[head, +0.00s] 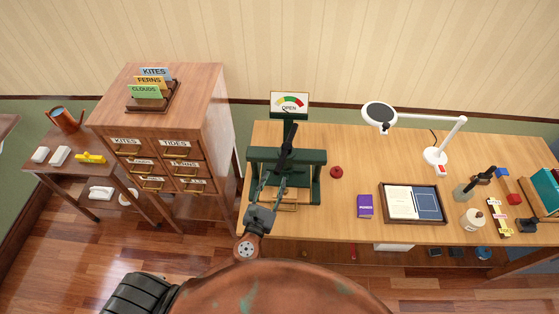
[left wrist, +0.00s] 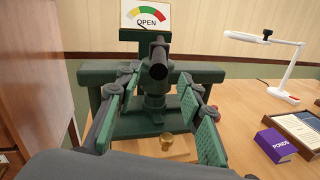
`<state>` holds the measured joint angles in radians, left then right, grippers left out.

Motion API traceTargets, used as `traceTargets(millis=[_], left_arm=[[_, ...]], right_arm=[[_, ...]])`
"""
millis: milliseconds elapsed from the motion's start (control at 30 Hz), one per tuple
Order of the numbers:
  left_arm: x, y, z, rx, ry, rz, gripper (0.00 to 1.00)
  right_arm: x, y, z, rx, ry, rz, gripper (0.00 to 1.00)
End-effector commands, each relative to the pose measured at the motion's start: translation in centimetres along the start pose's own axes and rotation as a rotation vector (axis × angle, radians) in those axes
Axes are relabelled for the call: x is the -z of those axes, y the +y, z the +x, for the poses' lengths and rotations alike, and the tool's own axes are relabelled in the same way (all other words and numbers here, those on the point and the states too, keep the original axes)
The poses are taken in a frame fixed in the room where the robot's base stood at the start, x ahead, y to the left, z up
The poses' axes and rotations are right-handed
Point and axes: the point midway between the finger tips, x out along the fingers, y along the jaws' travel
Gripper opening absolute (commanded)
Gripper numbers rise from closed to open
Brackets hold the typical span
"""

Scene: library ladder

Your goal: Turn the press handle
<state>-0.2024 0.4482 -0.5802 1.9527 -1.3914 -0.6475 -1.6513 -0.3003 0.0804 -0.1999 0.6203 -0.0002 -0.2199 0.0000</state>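The green press (head: 312,158) stands at the left end of the wooden desk; it also shows in the left wrist view (left wrist: 205,73). Its dark press handle (head: 287,146) sits at the top middle, and in the left wrist view the handle (left wrist: 158,68) has its round end toward me. A dial sign (head: 289,104) above reads OPEN. My left gripper (head: 268,184) is in front of the press. In the left wrist view its fingers (left wrist: 160,88) are spread, with the handle beyond and between the tips. I cannot tell whether they touch it. My right gripper is not in view.
A brass knob (left wrist: 166,141) sits on a wooden board low in the press. A red round object (head: 336,172), purple book (head: 365,205), framed tray (head: 412,220) and white lamp (head: 436,156) are to the right. A drawer cabinet (head: 213,125) stands close on the left.

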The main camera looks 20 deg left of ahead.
Motion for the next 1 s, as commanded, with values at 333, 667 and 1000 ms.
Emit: traceTargets(millis=[333, 667, 1000], left_arm=[[-0.1, 0.2, 3.9, 0.006, -0.002, 0.032, 0.35], [0.0, 0.2, 7.6, 0.006, 0.001, 0.030, 0.35], [0.0, 0.2, 7.9, 0.005, 0.001, 0.029, 0.34]], right_arm=[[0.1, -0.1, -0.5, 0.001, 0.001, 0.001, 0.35], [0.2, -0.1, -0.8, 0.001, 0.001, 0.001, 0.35], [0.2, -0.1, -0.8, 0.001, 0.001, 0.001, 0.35]])
